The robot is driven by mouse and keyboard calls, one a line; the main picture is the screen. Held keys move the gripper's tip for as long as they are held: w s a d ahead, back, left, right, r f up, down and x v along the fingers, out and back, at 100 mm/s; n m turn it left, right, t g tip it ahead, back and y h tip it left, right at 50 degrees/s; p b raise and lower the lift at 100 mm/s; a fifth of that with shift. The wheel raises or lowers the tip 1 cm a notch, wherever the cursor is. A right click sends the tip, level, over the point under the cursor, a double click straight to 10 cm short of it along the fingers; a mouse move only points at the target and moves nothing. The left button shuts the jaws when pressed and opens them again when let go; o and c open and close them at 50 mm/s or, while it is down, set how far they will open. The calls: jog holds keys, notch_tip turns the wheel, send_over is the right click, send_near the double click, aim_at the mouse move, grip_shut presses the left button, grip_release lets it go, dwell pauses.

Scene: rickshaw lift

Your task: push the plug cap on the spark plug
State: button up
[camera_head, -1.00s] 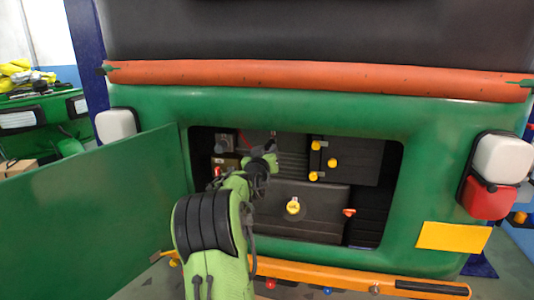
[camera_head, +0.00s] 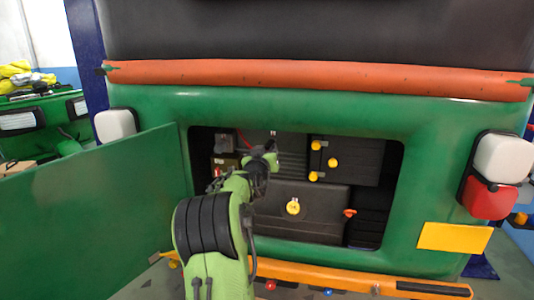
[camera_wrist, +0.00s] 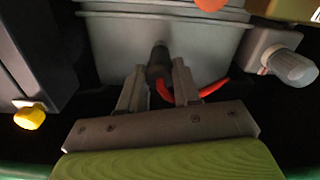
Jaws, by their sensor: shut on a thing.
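The plug cap (camera_wrist: 158,66) is a dark, short cylinder with a red cable (camera_wrist: 208,90) at its near end. My gripper (camera_wrist: 159,82) is shut on it, one finger on each side. In the head view my gripper (camera_head: 271,149) is inside the open rear bay, in front of the grey ribbed block (camera_head: 289,152). The cap points at that block, which also shows in the wrist view (camera_wrist: 115,45). The spark plug is not visible; I cannot tell whether the cap touches it.
Yellow knobs (camera_head: 333,162) sit on a dark box right of my gripper. A black panel with a yellow cap (camera_head: 293,206) lies below. The green door (camera_head: 95,210) stands open at left. A grey knob (camera_wrist: 292,68) is at right in the wrist view.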

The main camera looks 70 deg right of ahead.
jog(key=shift+d, duration=0.25)
dwell(0.6)
jog(key=o, duration=1.1)
jog(key=shift+c, duration=0.8)
jog(key=s+a+b, duration=0.1)
jog(key=a+b, duration=0.5)
jog(key=a, duration=0.2)
